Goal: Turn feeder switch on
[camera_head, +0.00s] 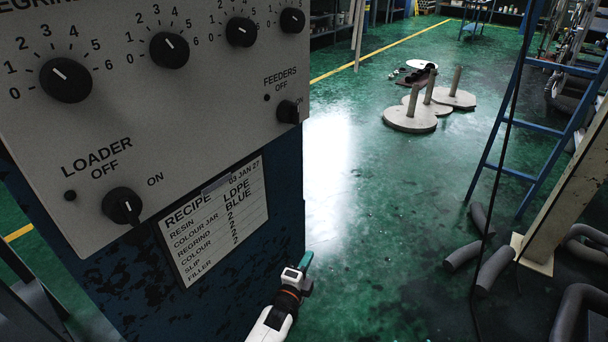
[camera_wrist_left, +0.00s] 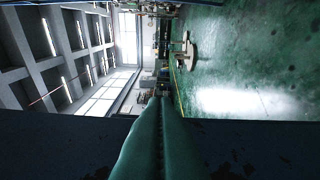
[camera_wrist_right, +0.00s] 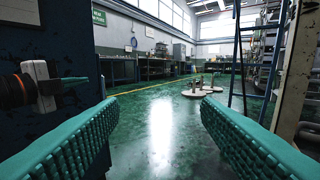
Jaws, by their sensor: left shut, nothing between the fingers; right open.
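The feeders switch (camera_head: 288,111) is a black rotary knob at the lower right of the grey control panel (camera_head: 215,95), under the FEEDERS label. OFF is printed above it and ON at its upper right; its pointer is too small to read surely. My left gripper (camera_head: 306,260) is below the panel, beside the blue cabinet's right edge, well apart from the knob. Its teal fingers are shut and empty, also in the left wrist view (camera_wrist_left: 160,115). My right gripper (camera_wrist_right: 155,108) is open and empty in the right wrist view, outside the head view.
The loader knob (camera_head: 122,206) and several dial knobs, one at the left (camera_head: 66,80), share the panel. A recipe card (camera_head: 213,222) hangs below on the blue cabinet (camera_head: 120,285). A blue ladder (camera_head: 535,130) and grey hoses (camera_head: 495,268) are at the right.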

